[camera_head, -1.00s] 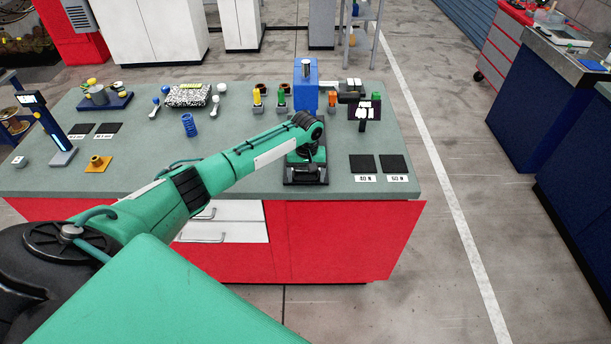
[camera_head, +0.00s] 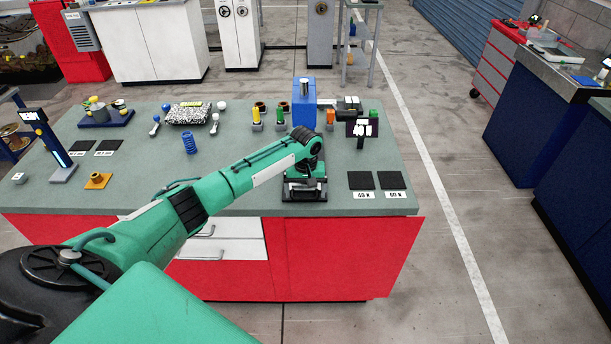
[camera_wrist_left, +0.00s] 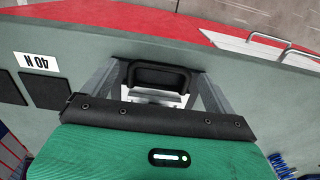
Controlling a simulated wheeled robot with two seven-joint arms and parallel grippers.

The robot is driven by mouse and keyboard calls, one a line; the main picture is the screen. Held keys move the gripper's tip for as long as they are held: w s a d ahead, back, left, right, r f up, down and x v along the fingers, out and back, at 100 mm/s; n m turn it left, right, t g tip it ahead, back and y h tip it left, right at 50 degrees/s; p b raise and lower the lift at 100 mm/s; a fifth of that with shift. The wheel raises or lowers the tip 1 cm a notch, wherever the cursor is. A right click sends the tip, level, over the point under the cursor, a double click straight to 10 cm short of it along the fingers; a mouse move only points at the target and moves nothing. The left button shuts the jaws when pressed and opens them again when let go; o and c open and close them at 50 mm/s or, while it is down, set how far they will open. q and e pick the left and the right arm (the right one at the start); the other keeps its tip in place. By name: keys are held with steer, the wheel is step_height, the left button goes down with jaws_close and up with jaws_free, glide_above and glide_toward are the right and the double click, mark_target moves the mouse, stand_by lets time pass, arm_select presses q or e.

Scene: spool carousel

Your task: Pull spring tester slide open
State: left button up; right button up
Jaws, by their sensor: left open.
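The spring tester shows in the head view as a blue column (camera_head: 304,108) at the middle of the bench, with a small dark display (camera_head: 362,129) to its right. A black handle at the bench's front part shows in the wrist view (camera_wrist_left: 158,76); I take it for the slide's handle. My left gripper (camera_head: 304,180) is over this front part, and its wrist hides much of what lies between it and the column. In the wrist view my left gripper (camera_wrist_left: 160,92) is open, with one finger on each side of the handle. I cannot tell if they touch it. My right gripper is not in view.
Two dark pads (camera_head: 376,180) marked in newtons lie to the right. A blue spring (camera_head: 190,143), an orange flanged part (camera_head: 97,181) and a speckled block (camera_head: 186,113) lie to the left. White drawers (camera_head: 225,240) are in the bench front.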

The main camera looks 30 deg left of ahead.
arm_select(q)
step_height(320, 180, up, 12)
steer(key=b, duration=0.3)
steer(key=shift+r, duration=0.15)
